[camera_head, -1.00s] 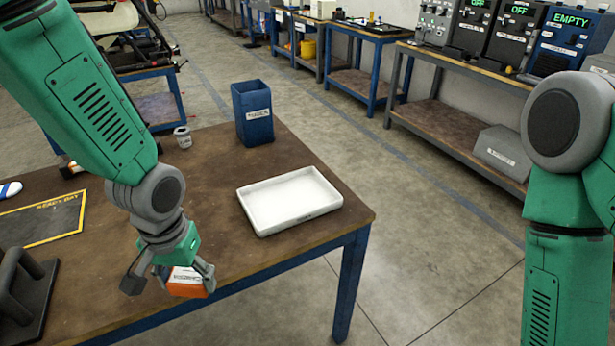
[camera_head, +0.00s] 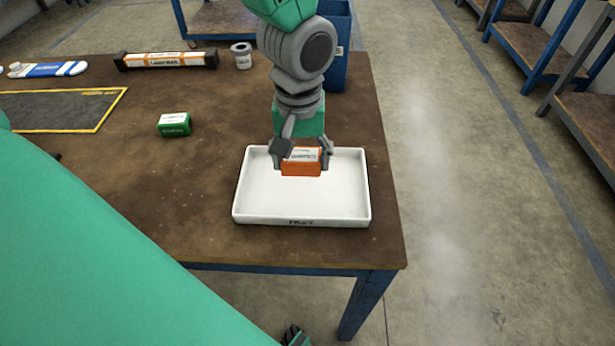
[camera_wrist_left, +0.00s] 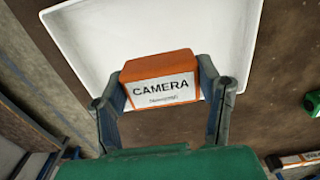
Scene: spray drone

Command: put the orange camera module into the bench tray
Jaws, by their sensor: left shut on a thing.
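The orange camera module (camera_head: 301,168) has a white label and is held between the fingers of my left gripper (camera_head: 300,160). The left wrist view shows the module (camera_wrist_left: 160,90) with a finger on each side, its label reading CAMERA. The white bench tray (camera_head: 300,221) lies on the brown table; the module shows over its back half. In the wrist view the white tray (camera_wrist_left: 95,60) lies behind the module. I cannot tell whether the module touches the tray floor. A small dark part at the bottom edge may be my right gripper (camera_head: 293,336); its fingers are not clear.
A green box (camera_head: 174,124) stands left of the tray. A laser bar (camera_head: 166,60), a small grey can (camera_head: 242,56) and a blue bin (camera_head: 337,60) are at the back. A dark yellow-edged mat (camera_head: 60,110) lies left. The table ends just right of the tray.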

